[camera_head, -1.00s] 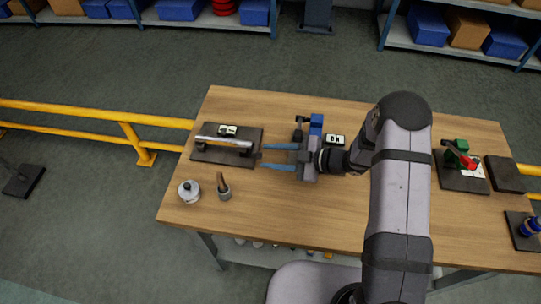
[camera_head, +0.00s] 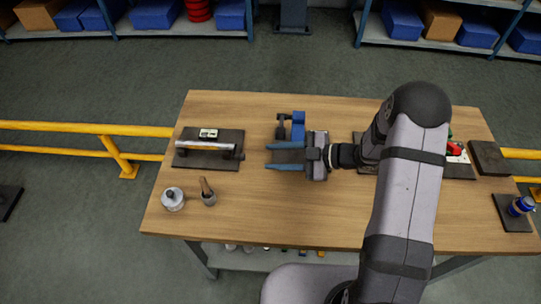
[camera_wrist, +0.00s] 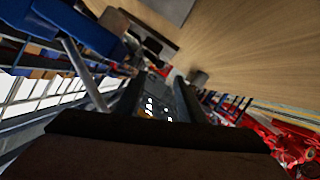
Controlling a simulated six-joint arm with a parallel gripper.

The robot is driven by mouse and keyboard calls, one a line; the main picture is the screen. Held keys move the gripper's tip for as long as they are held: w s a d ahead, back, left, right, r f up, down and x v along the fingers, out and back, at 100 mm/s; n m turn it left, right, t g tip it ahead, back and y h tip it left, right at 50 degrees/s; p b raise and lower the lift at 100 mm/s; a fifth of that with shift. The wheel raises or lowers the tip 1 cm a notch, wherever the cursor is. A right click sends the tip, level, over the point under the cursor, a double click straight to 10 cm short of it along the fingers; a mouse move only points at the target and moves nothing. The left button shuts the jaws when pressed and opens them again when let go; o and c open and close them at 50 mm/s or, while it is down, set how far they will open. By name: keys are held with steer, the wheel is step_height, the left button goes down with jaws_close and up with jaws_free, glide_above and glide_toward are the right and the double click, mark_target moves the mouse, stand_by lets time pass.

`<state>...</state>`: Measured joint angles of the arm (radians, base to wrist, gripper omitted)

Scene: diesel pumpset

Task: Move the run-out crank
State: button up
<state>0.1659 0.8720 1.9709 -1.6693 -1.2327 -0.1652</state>
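The shaft fixture (camera_head: 186,162) is a dark plate at the left of the table in the head view. It bears a pale horizontal shaft (camera_head: 205,148) on dark supports, with a small white-faced gauge (camera_head: 208,133) behind it. I cannot make out the crank for certain. My gripper (camera_head: 267,157) points left, its two blue fingers apart, with its tips a little right of the plate. A dark patch shows between the fingers; I cannot tell what it is. In the wrist view the fingers (camera_wrist: 160,90) stand apart around a dark area with white spots.
A blue block with a black part (camera_head: 298,122) stands just behind my gripper. A pale pot (camera_head: 172,199) and a small cup with a stick (camera_head: 208,196) are front left. The front middle is clear.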

mark_target(242, 157)
steer(key=shift+g, duration=0.5)
steer(key=s+a+f+b, duration=0.2)
steer(key=f, duration=0.1)
steer(key=shift+a+f, duration=0.15)
steer(key=shift+a, duration=0.2)
steer(key=shift+s+a+f+m+t+b, duration=0.15)
steer(key=shift+a+t+b, duration=0.1)
steer(key=shift+a, duration=0.15)
steer(key=shift+s+a+f+m+t+b, duration=0.15)
steer(key=shift+a+b, duration=0.05)
steer(key=shift+a, duration=0.15)
steer(key=shift+w+r+t+y, duration=0.3)
steer(key=shift+w+r+t, duration=0.05)
steer(key=shift+t, duration=0.25)
steer(key=shift+w+d+r+n+t, duration=0.1)
steer(key=shift+w+r+n+t, duration=0.15)
steer(key=shift+n, duration=0.3)
steer(key=shift+w+d+r+n+t, duration=0.15)
steer(key=shift+w+n+t, duration=0.2)
steer(key=shift+n, duration=0.2)
steer(key=shift+w+r+n, duration=0.1)
steer(key=shift+w+n, duration=0.05)
steer(key=shift+n, duration=0.35)
steer(key=shift+a+n, duration=0.1)
steer(key=shift+n, duration=0.5)
steer(key=shift+p+x, duration=1.55)
steer(key=shift+x, duration=2.1)
